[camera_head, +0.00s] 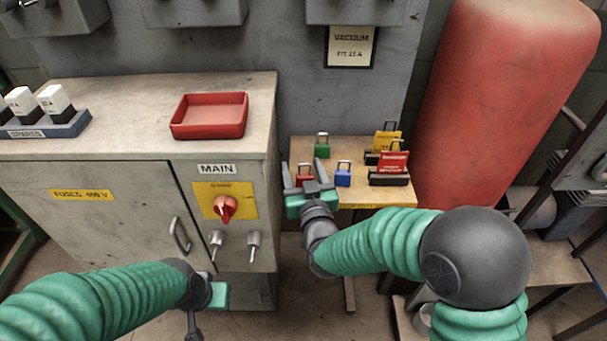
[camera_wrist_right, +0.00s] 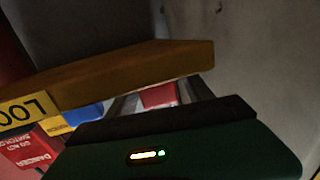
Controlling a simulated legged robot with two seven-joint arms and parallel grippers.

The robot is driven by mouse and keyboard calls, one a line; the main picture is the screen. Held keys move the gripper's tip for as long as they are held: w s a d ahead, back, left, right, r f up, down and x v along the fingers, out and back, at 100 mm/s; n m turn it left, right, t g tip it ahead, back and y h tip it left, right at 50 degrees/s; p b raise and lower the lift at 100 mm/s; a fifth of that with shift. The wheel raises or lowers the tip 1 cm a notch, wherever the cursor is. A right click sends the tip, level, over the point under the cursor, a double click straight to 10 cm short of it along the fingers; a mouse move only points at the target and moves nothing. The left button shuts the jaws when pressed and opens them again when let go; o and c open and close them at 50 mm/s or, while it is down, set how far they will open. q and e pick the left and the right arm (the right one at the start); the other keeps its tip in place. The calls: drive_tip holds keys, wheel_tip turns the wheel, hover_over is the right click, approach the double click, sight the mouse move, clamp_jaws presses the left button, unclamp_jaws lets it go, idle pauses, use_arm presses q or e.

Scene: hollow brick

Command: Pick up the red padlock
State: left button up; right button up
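The red padlock (camera_head: 304,174) stands near the left front of a small wooden table. My right gripper (camera_head: 305,172) reaches over the table's front edge, its two fingers spread with the red padlock between them. In the right wrist view the red padlock (camera_wrist_right: 158,95) shows between the fingers (camera_wrist_right: 163,97), with space at its sides. Contact cannot be seen, and the gripper body hides its lower part. My left gripper (camera_head: 196,318) hangs low in front of the grey cabinet; its finger opening is not clear.
A blue padlock (camera_head: 343,174) stands just right of the red one, and a green padlock (camera_head: 322,147) behind. The grey cabinet (camera_head: 268,140) with a red tray (camera_head: 209,130) borders the table's left.

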drive_tip(key=shift+s+d, duration=0.1)
drive_tip(key=shift+c, duration=1.2)
drive_tip(key=shift+w+f, duration=0.4)
drive_tip(key=shift+w, duration=0.05)
drive_tip(key=c, duration=0.5)
drive_tip(key=shift+c, duration=1.2)
drive_tip(key=shift+s+r, duration=0.1)
drive_tip(key=shift+r, duration=0.05)
clamp_jaws()
wheel_tip(320, 180, up, 10)
drive_tip(key=p, duration=0.2)
drive_tip(key=shift+p, duration=0.3)
